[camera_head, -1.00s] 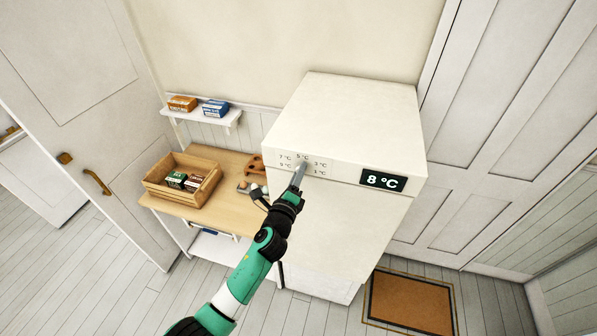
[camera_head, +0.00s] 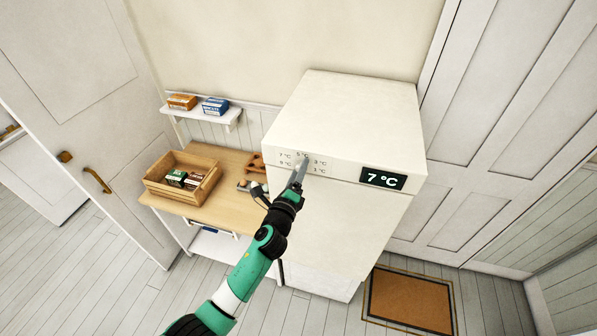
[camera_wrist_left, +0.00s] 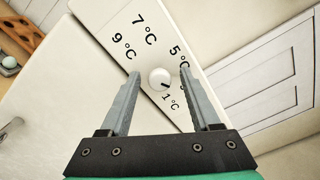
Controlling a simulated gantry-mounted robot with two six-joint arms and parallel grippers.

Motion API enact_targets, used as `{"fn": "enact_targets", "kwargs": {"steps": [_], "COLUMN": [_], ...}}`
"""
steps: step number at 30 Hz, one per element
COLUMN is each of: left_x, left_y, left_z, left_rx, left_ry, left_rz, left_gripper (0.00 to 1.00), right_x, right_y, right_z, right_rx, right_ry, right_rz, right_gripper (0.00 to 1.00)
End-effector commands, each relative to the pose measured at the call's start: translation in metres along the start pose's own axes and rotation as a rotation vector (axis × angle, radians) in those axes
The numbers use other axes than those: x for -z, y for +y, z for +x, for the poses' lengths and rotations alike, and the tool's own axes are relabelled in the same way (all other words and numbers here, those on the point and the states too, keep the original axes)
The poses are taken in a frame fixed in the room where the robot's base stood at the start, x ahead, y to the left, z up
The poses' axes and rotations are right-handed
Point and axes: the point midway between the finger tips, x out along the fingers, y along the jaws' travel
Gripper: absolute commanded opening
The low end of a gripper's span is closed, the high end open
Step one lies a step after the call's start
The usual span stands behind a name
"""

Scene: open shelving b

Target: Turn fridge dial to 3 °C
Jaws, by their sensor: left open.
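The white fridge (camera_head: 345,120) has a display (camera_head: 383,179) that reads 7 °C. The dial is a small round white knob with a short dark mark pointing to the lower right in the left wrist view (camera_wrist_left: 159,78). Printed labels 9, 7, 5 and 1 °C surround it; the 3 °C label is mostly hidden behind a finger there but shows in the head view (camera_head: 320,162). My left gripper (camera_head: 299,172) is open at the fridge's front panel, its fingers on either side of the knob in the wrist view. I cannot tell whether they touch it. My right gripper is out of view.
A wooden table (camera_head: 226,190) left of the fridge holds a wooden crate (camera_head: 165,190) with small boxes. Above it, a white wall shelf (camera_head: 205,114) carries two boxes. A brown doormat (camera_head: 410,302) lies on the floor at front right.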

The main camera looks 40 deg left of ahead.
Motion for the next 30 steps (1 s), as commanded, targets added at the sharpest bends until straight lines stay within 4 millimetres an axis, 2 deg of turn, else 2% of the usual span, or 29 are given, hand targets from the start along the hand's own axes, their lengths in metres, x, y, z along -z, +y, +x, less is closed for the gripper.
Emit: {"fn": "enact_targets", "kwargs": {"steps": [4, 7, 15, 19, 24, 30], "left_x": [0.000, 0.000, 0.001, 0.001, 0.000, 0.000], "left_y": [0.000, -0.001, 0.000, 0.001, 0.000, 0.000], "left_z": [-0.006, -0.019, -0.083, -0.105, -0.116, -0.116], "left_rx": [-0.002, -0.001, 0.000, 0.000, 0.001, 0.000], "left_ry": [0.001, 0.001, 0.003, 0.002, 0.001, 0.000], "left_rz": [0.000, 0.000, 0.001, 0.000, 0.000, 0.000], "left_gripper": [0.63, 0.63, 0.63, 0.63, 0.63, 0.63], "right_x": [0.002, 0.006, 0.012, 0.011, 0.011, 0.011], "right_y": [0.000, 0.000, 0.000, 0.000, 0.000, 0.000], "right_z": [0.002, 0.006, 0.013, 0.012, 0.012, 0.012], "right_rx": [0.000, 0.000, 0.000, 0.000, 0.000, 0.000], "right_ry": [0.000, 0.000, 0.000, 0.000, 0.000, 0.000], "right_rz": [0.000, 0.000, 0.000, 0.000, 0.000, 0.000], "right_gripper": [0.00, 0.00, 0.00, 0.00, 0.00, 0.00]}}
